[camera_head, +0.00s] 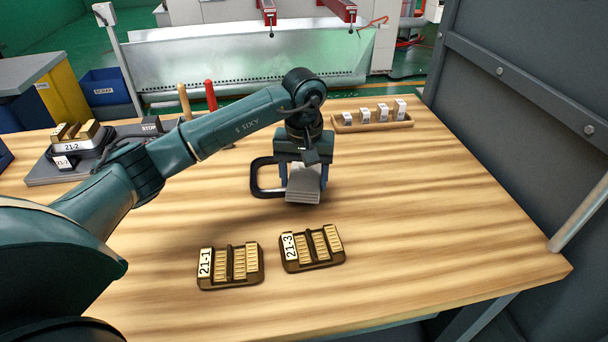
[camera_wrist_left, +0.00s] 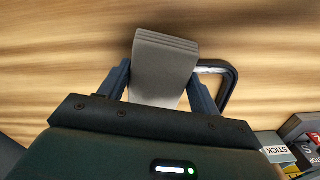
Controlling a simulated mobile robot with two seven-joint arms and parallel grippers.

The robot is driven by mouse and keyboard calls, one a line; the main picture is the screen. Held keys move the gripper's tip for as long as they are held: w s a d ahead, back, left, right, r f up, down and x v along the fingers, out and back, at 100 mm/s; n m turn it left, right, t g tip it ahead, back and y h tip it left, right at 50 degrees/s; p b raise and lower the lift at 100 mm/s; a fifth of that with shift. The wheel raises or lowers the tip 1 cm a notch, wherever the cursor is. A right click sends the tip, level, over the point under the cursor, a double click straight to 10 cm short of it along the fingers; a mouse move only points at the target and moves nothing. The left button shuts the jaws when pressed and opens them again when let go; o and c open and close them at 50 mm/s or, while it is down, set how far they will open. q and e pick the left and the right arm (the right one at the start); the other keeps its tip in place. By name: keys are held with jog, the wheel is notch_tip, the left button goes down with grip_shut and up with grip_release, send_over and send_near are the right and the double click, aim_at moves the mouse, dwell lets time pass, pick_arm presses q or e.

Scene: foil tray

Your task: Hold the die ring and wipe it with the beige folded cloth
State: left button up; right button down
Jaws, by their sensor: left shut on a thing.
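My left gripper (camera_head: 302,178) is over the middle of the table, pointing down. It is shut on the folded cloth (camera_head: 304,190), which looks grey-beige with stacked layers at its edge. The cloth also shows between the fingers in the left wrist view (camera_wrist_left: 163,65). The die ring (camera_head: 256,180), a dark rounded frame, is just left of the cloth in the head view and partly hidden by the gripper and cloth. Part of it shows right of the fingers in the left wrist view (camera_wrist_left: 233,88). I cannot tell whether cloth and ring touch. My right gripper is not in view.
Brown trays marked 21-1 (camera_head: 204,278) and 21-3 (camera_head: 290,263) lie near the front. A wooden rack (camera_head: 343,129) with white-labelled blocks stands behind. A grey stand (camera_head: 45,175) and two upright handles (camera_head: 210,95) are at the left. The table's right side (camera_head: 450,210) is clear.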

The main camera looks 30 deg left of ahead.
aim_at(289, 179)
pick_arm(q)
jog(key=shift+s+a, duration=0.45)
jog(key=shift+a, duration=0.2)
jog(key=shift+s+a, duration=0.45)
jog(key=shift+a, duration=0.2)
jog(key=shift+s+a+f+b, duration=0.15)
jog(key=shift+s+a+b, duration=0.45)
jog(key=shift+a, duration=0.3)
jog(key=shift+s+a+b, duration=0.2)
jog(key=shift+s+a, duration=0.4)
jog(key=shift+a, duration=0.3)
jog(key=shift+s+a+b, duration=0.2)
jog(key=shift+s+a, duration=0.4)
jog(key=shift+a, duration=0.25)
jog(key=shift+f, duration=0.1)
jog(key=shift+w+d, duration=0.3)
jog(key=shift+d, duration=0.35)
jog(key=shift+w+d+r, duration=0.15)
jog(key=shift+w+d, duration=0.6)
jog(key=shift+d, duration=0.3)
jog(key=shift+w+d+r, duration=0.1)
jog(key=shift+w+d, duration=0.65)
jog(key=shift+d, duration=0.25)
jog(key=shift+w+d+f+b, duration=0.1)
jog(key=shift+w+d+b, duration=0.15)
jog(key=shift+w+d, duration=0.3)
jog(key=shift+w+d+f+b, duration=0.1)
jog(key=shift+w+d+b, duration=0.2)
jog(key=shift+d, duration=0.45)
